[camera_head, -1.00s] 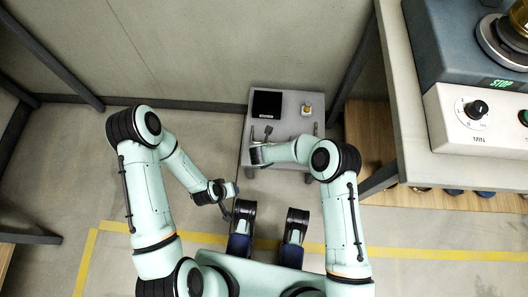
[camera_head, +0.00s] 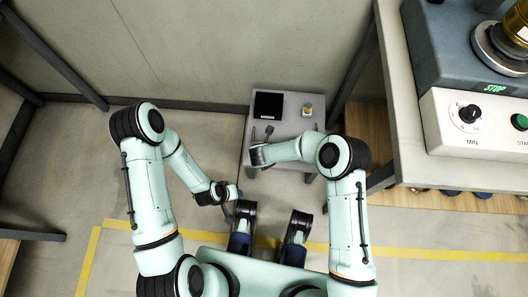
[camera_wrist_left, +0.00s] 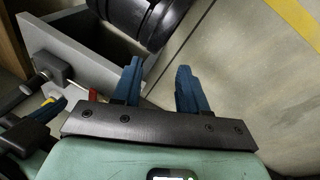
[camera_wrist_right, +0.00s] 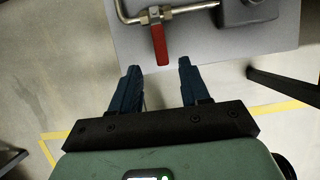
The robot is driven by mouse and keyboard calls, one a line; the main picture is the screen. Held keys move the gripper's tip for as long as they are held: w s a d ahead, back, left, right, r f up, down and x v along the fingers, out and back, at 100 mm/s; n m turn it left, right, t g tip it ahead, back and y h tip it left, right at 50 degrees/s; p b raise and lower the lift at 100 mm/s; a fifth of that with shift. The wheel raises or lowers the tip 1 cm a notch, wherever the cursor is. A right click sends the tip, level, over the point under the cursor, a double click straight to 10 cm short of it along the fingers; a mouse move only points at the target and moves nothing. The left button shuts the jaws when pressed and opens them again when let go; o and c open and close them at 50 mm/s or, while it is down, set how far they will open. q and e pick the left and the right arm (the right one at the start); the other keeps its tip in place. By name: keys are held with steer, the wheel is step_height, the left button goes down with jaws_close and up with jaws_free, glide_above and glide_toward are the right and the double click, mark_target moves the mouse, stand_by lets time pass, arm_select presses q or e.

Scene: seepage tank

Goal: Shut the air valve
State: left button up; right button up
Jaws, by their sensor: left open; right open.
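The air valve's red lever (camera_wrist_right: 159,45) shows in the right wrist view, hanging from a metal pipe (camera_wrist_right: 190,10) at the edge of a grey top. The lever points across the pipe, toward my right gripper. My right gripper (camera_wrist_right: 158,72) is open and empty, with its blue fingertips just short of the lever's end and apart from it. In the head view my right gripper is at the small grey table (camera_head: 287,128), mostly hidden by its arm. My left gripper (camera_wrist_left: 158,72) is open and empty; in the head view it hangs left of the table.
A black panel (camera_head: 268,105) and a small yellowish item (camera_head: 307,108) are on the table. A machine with a dial (camera_head: 468,113) stands on a bench at the right. A grey open-topped part (camera_wrist_left: 85,65) and a black cylinder (camera_wrist_left: 150,18) are near my left gripper.

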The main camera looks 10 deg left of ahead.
arm_select(q)
steer(key=shift+g+h, duration=0.3)
steer(key=shift+g, duration=0.2)
steer(key=s+r, duration=0.1)
steer(key=s+d+p, duration=0.1)
steer(key=s+d+r, duration=0.1)
steer(key=shift+s+r+p, duration=0.3)
steer(key=shift+p, duration=0.1)
arm_select(e)
steer(key=v, duration=0.8)
arm_select(q)
steer(key=shift+a, duration=0.1)
arm_select(e)
steer(key=shift+f, duration=0.1)
